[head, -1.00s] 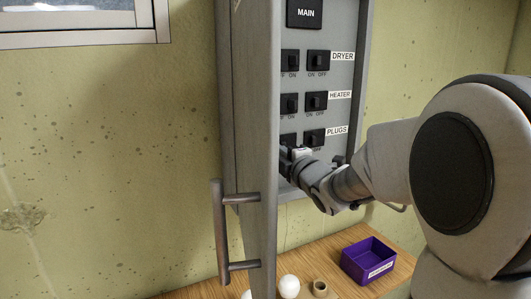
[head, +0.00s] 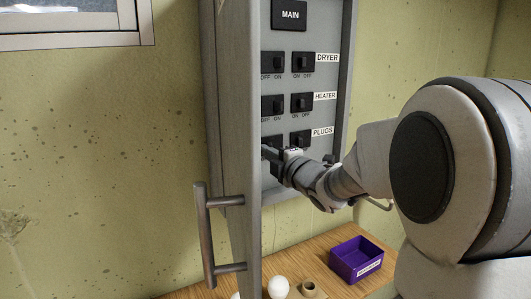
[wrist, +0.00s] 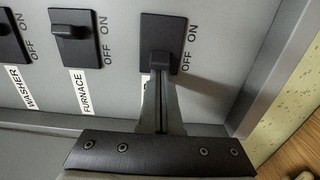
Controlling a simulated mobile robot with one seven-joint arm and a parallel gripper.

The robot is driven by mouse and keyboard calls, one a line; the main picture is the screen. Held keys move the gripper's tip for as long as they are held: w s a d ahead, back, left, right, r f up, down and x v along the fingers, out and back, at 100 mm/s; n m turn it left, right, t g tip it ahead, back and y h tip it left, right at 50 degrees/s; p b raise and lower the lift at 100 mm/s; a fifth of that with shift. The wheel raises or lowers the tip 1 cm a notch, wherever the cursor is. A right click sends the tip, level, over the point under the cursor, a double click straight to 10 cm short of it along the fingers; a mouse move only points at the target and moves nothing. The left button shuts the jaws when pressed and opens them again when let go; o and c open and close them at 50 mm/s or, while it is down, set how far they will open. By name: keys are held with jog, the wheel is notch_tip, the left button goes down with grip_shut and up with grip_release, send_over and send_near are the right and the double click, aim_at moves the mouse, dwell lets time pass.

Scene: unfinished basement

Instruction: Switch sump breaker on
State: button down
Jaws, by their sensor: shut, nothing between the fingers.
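The breaker panel (head: 328,90) stands behind an open grey door. My gripper (head: 277,153) is at its lowest row, left column, left of the PLUGS breaker (head: 300,138). In the wrist view my gripper (wrist: 160,85) is shut and empty, its fingertips at the knob of the end breaker (wrist: 163,35). That knob sits toward the OFF side; whether the fingers touch it I cannot tell. The fingers cover where its name label would be, so no SUMP label is readable. The FURNACE breaker (wrist: 75,38) and WASHER breaker (wrist: 10,38) are beside it.
The open door (head: 238,130) with its bar handle (head: 205,240) stands close left of my gripper. The panel's raised frame (wrist: 285,60) is near the fingers. Below, a wooden table (head: 318,270) holds a purple bin (head: 356,262), a white ball (head: 278,287) and a small ring-shaped object (head: 312,289).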

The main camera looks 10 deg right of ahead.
jog(key=shift+d+n+g+y, duration=0.4)
jog(key=shift+n+y, duration=0.2)
jog(key=shift+y, duration=0.3)
jog(key=d+n+g+y+b, duration=0.1)
jog(key=d+n+y, duration=0.1)
jog(key=y, duration=0.1)
jog(key=shift+d+g, duration=0.3)
jog(key=shift+d, duration=0.05)
jog(key=shift+d, duration=0.1)
